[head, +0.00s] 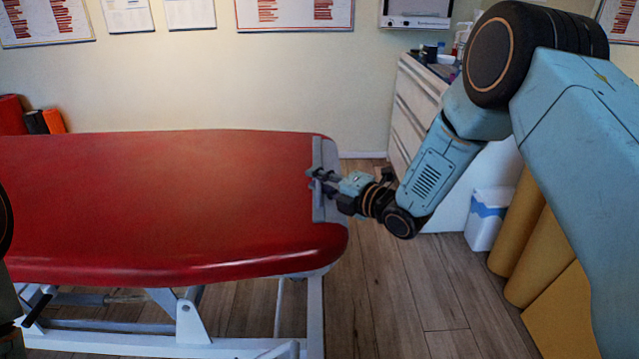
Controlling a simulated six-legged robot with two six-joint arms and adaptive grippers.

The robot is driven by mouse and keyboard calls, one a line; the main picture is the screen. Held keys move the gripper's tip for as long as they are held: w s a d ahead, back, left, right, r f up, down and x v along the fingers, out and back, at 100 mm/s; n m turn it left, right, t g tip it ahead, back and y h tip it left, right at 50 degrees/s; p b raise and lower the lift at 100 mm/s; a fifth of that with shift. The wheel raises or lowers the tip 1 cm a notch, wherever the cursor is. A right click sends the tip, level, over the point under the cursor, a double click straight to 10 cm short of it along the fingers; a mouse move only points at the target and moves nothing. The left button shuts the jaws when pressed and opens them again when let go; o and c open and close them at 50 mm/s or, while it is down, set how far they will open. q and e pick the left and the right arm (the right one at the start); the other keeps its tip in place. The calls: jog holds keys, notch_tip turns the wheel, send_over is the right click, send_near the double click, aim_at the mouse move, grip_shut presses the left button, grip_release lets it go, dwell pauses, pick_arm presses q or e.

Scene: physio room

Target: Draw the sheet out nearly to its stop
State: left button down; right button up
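A red padded couch (160,195) fills the left and middle of the head view. At its right end lies a narrow grey strip (330,208) with an upright edge, running across the couch. I cannot tell whether this strip is the sheet or the piece that holds it; no other sheet shows. My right gripper (322,182) is at the middle of the strip, its dark fingers over it. The fingers are too small and dark to tell whether they are closed on it. Only dark arm parts show at the left edge; my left gripper is out of view.
The couch stands on a white metal frame (190,325). A white drawer cabinet (410,110) stands behind my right arm, with a white and blue box (487,217) and yellow rolls (540,255) to its right. Wooden floor (385,290) is clear right of the couch.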

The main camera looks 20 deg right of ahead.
jog(key=shift+w+a+f, duration=0.1)
jog(key=shift+w, duration=0.05)
grip_shut()
dwell(0.4)
